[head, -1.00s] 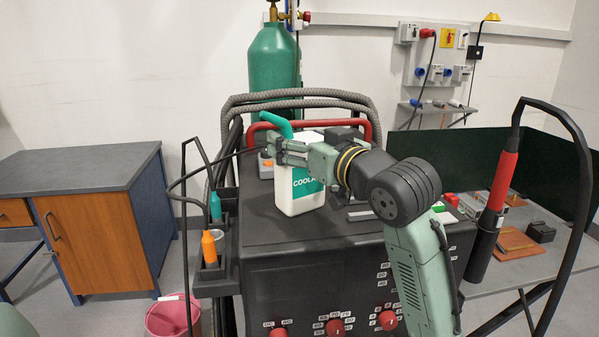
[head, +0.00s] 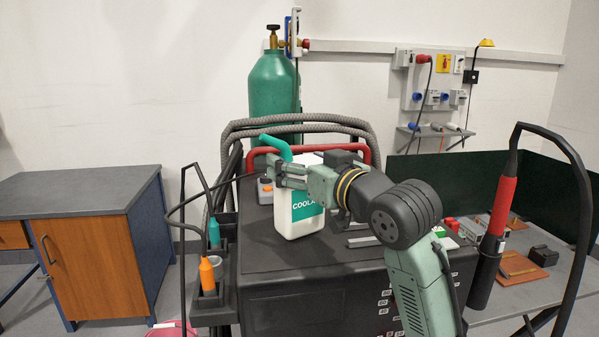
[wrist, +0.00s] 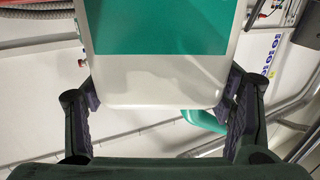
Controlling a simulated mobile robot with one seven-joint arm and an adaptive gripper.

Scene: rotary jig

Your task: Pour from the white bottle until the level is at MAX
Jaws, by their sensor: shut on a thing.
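The white bottle (head: 298,226) has a green label reading "COOLA…" and a teal spout (head: 275,146) that points up and left. It looks upright on or just over the dark top of the welding machine (head: 262,258); I cannot tell if it touches. My gripper (head: 288,174) comes in from the right and is shut on the bottle's upper part. In the wrist view the bottle's white body (wrist: 160,80) sits between the two fingers (wrist: 160,105), with part of the spout (wrist: 205,121) behind it. No MAX mark or liquid level is visible.
A grey part with an orange cap (head: 266,185) is left behind the bottle. Thick grey hoses (head: 300,126) and a red handle (head: 262,153) arch behind. A green gas cylinder (head: 274,95) stands at the back. A holder with teal and orange-handled torches (head: 207,272) hangs at left.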

